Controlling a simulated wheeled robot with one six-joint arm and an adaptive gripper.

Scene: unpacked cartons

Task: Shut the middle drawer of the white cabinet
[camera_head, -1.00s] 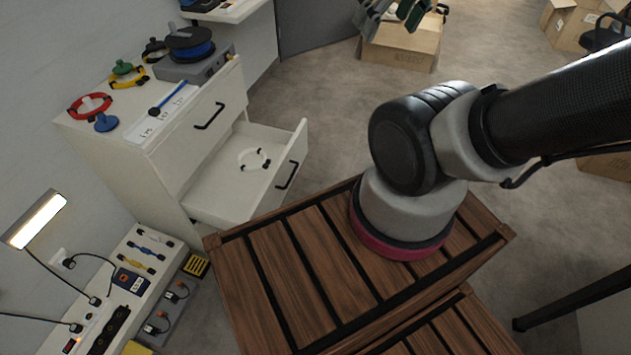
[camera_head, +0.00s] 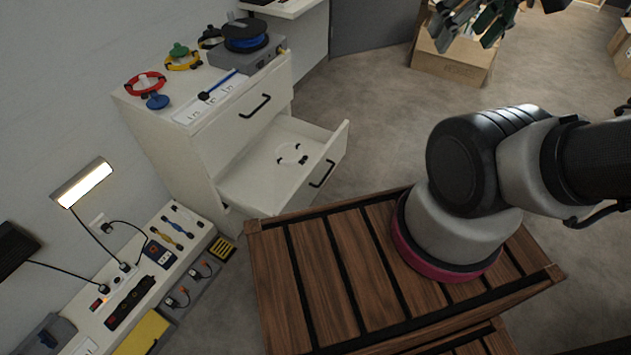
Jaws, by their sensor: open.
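The white cabinet (camera_head: 160,150) stands against the wall at left. Its upper drawer front (camera_head: 245,112) has a black handle. Below it, the middle drawer (camera_head: 250,185) is pulled well out, with its black handle (camera_head: 322,174) facing right. A white cable loop (camera_head: 291,154) with black ends lies inside. Anything lower on the cabinet is mostly hidden by the wooden slatted surface. My gripper (camera_head: 475,25) shows partly at the top edge, its greenish-grey fingers spread and empty. It is well apart from the drawer, up and to the right.
A wooden slatted surface (camera_head: 335,260) lies close in front of the drawer. A carton (camera_head: 455,65) stands on the floor behind. Spools, coloured rings and a grey device (camera_head: 245,70) sit on the cabinet top. A lamp (camera_head: 85,182) and power strip are at left. Floor right of the drawer is clear.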

